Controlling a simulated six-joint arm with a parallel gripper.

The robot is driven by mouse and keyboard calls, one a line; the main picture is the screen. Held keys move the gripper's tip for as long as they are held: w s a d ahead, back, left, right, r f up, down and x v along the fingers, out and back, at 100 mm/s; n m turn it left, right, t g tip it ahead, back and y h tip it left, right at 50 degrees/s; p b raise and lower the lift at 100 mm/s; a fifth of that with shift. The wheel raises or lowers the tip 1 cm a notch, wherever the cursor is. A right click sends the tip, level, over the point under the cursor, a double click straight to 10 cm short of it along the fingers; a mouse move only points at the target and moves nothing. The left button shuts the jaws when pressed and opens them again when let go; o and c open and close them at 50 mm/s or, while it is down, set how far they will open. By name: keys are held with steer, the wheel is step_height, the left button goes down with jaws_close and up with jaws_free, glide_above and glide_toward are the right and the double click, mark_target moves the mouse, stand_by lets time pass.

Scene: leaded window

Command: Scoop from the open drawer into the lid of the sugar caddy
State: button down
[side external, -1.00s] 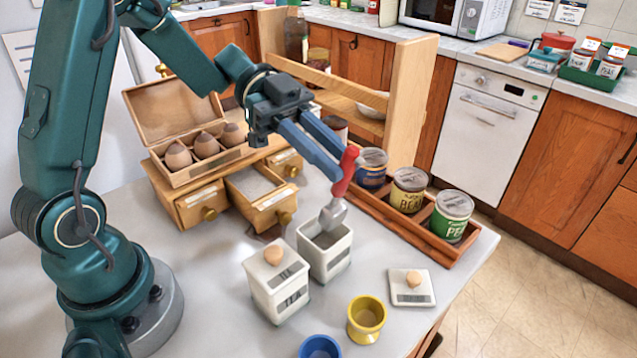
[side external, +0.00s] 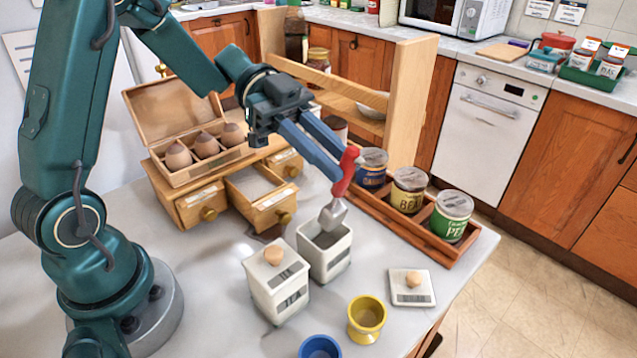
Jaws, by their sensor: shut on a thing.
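My gripper (side external: 346,160) is shut on the red handle of a scoop (side external: 345,176). The scoop's metal bowl (side external: 333,214) points down, over or just inside the mouth of an open white caddy (side external: 326,262); I cannot tell whether it touches. The caddy's inside looks dark. A square white lid with a wooden knob (side external: 412,298) lies flat on the counter to the right. The open drawer (side external: 262,194) of the small wooden chest holds something pale and sticks out left of my gripper. Whether the scoop carries anything is unclear.
A lidded white caddy marked TEA (side external: 277,285) stands left of the open one. A yellow cup (side external: 367,319) and a blue cup (side external: 320,347) are in front. A wooden tray (side external: 437,250) of cans lies to the right. An egg box (side external: 190,170) sits on the chest.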

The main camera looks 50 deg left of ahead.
steer(key=shift+r, duration=0.1)
steer(key=shift+r, duration=2.45)
